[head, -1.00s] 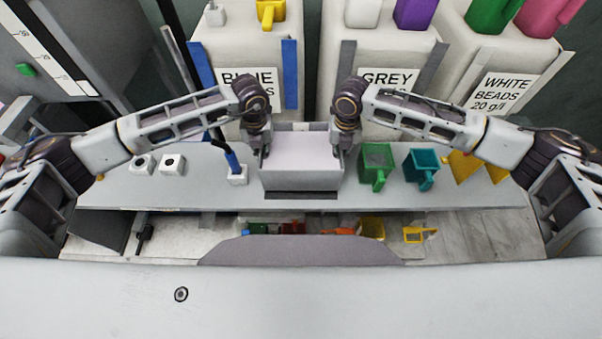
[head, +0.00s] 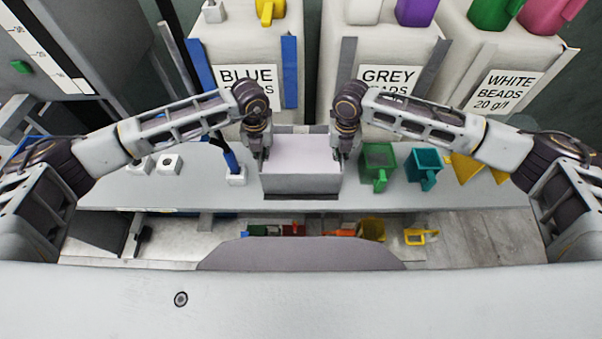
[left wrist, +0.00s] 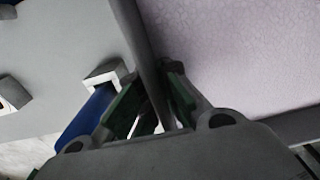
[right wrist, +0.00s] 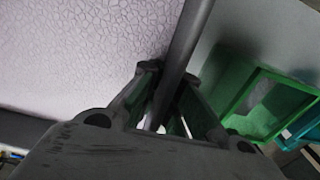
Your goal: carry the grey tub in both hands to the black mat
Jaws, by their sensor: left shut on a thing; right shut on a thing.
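The grey tub (head: 301,184) is level between my two grippers, filled with a pale, textured mass. It also shows in the left wrist view (left wrist: 148,50) and the right wrist view (right wrist: 188,35), where its wall runs between the fingers. My left gripper (head: 262,150) is shut on the tub's left wall. My right gripper (head: 340,150) is shut on its right wall. A dark strip (head: 301,197) shows below the tub's front, at the bench's front edge; it may be the black mat, mostly hidden by the tub. I cannot tell whether the tub touches it.
A blue-handled tool in a white holder (head: 236,178) stands close left of the tub. A green scoop (head: 379,160) and a teal scoop (head: 424,164) stand to its right. White blocks (head: 168,164) lie further left. Big labelled bead bins (head: 392,50) line the back.

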